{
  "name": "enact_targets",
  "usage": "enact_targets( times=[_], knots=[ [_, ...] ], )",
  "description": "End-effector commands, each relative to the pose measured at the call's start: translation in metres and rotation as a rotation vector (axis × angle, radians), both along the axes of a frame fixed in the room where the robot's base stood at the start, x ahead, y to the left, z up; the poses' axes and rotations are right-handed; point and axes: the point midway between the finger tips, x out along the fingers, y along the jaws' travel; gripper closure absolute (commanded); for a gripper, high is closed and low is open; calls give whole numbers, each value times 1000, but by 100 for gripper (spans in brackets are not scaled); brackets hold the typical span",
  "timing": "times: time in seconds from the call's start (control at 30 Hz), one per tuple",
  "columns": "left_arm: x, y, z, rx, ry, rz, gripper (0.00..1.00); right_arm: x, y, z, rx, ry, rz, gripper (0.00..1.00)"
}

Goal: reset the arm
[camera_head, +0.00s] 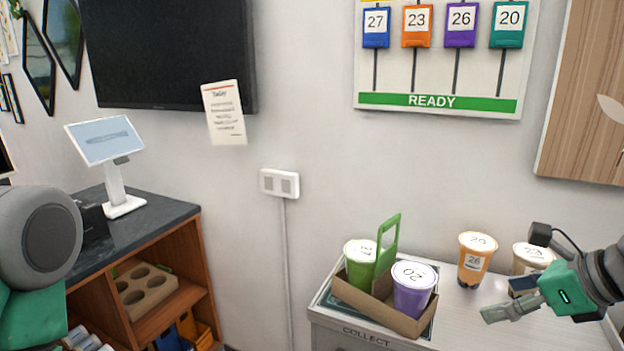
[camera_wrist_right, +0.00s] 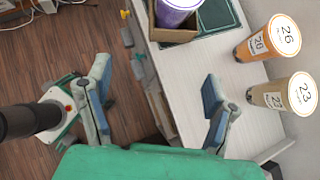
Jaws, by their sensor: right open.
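My right gripper (camera_head: 522,299) is at the right of the head view, over the right part of the white counter. In the right wrist view the right gripper (camera_wrist_right: 155,88) has its two fingers wide apart with nothing between them. One finger is over the counter and the other over the floor. My left arm shows at the left edge of the head view, but its gripper is out of the frame. A cardboard carrier (camera_head: 389,307) with a green handle holds a green cup (camera_head: 358,264) and a purple cup (camera_head: 413,287).
An orange cup (camera_head: 476,259) and a tan cup (camera_head: 531,258) stand on the counter (camera_head: 462,310) near my right gripper; the tan cup is partly hidden by it. The carrier sits on a dark mat. A dark-topped shelf unit (camera_head: 135,240) with a tablet stands at left.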

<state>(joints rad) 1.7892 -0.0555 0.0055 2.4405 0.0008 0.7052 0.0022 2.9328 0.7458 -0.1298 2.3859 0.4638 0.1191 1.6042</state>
Motion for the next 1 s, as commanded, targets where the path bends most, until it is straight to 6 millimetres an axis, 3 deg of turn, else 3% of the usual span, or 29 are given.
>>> enact_targets(
  times=[0.37, 0.57, 0.67, 0.77, 0.9, 1.0],
  knots=[
    [0, 1, -28, 1, -1, 2, 60, -17, -17, -92, -334, 37, 252, 24],
    [0, 1, -49, 1, 0, 1, 60, -38, -22, -161, -587, 64, 528, 24],
    [0, 1, -65, 0, 0, 1, 60, -54, -18, -210, -743, 82, 754, 24],
    [-1, 1, -86, 0, 0, 0, 60, -80, -8, -271, -908, 88, 1084, 24],
    [-1, 2, -114, 1, 0, 1, 60, -126, 18, -352, -1062, 35, 1612, 24],
    [-1, 2, -130, 1, 0, 1, 60, -164, 37, -400, -1096, -50, 1954, 24]
  ],
)
